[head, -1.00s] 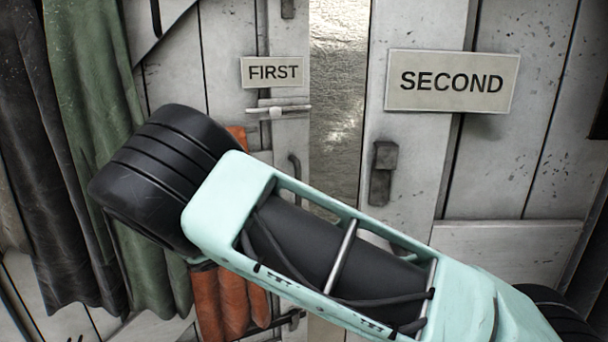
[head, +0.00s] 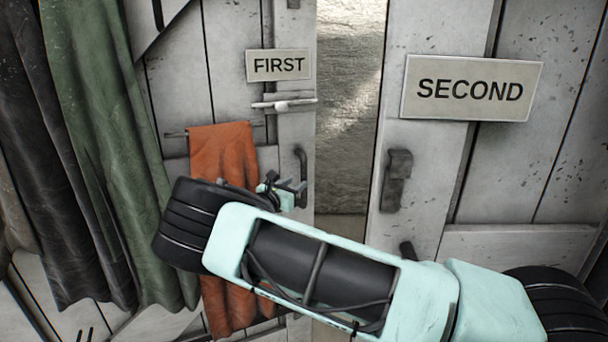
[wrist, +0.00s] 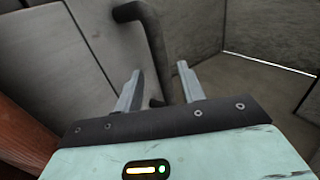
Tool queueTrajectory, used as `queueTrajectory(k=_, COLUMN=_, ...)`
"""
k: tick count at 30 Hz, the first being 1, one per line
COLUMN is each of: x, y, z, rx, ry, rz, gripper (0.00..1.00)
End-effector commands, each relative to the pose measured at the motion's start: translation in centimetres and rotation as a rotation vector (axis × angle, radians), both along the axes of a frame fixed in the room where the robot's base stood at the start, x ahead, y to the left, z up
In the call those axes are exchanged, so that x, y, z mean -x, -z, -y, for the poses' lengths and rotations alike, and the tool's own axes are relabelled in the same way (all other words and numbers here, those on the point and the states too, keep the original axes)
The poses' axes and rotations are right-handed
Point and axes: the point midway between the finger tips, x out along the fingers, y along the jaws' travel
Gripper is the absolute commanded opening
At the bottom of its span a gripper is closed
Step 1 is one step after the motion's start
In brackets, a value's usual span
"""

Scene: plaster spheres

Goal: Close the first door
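The first door (head: 225,75) is a pale, worn plank door with a FIRST sign (head: 279,66) and a small bolt (head: 284,104). Its dark bar handle (head: 301,172) is near the right edge. In the head view my gripper (head: 297,187) is just beside the lower part of that handle. The dark handle (wrist: 152,55) runs past the left finger and behind the gap. I cannot tell whether it is touched.
The second door (head: 425,110) with its SECOND sign (head: 472,88) stands to the right. A gap between the doors shows a rough grey wall (head: 348,110). An orange cloth (head: 222,150) hangs on the first door. Green (head: 95,130) and dark curtains hang at left.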

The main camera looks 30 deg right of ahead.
Motion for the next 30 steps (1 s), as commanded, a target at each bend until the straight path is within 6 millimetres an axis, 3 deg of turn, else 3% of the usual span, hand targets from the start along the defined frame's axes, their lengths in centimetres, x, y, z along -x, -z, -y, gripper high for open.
queueTrajectory(k=3, x=-1.0, y=-0.2, z=2.2, rx=0.001, ry=0.002, rz=0.0, gripper=0.39)
queueTrajectory(k=9, x=-2.2, y=-0.1, z=4.6, rx=0.0, ry=0.001, rz=0.0, gripper=0.39)
queueTrajectory(k=22, x=-2.7, y=0.0, z=5.5, rx=-0.001, ry=0.0, rz=0.0, gripper=0.39)
queueTrajectory(k=23, x=-2.7, y=0.0, z=5.5, rx=-0.001, ry=0.0, rz=0.0, gripper=0.37)
queueTrajectory(k=27, x=-2.7, y=0.0, z=5.5, rx=-0.001, ry=0.0, rz=0.0, gripper=0.0)
queueTrajectory(k=30, x=-2.7, y=0.0, z=5.5, rx=-0.001, ry=0.001, rz=0.0, gripper=0.0)
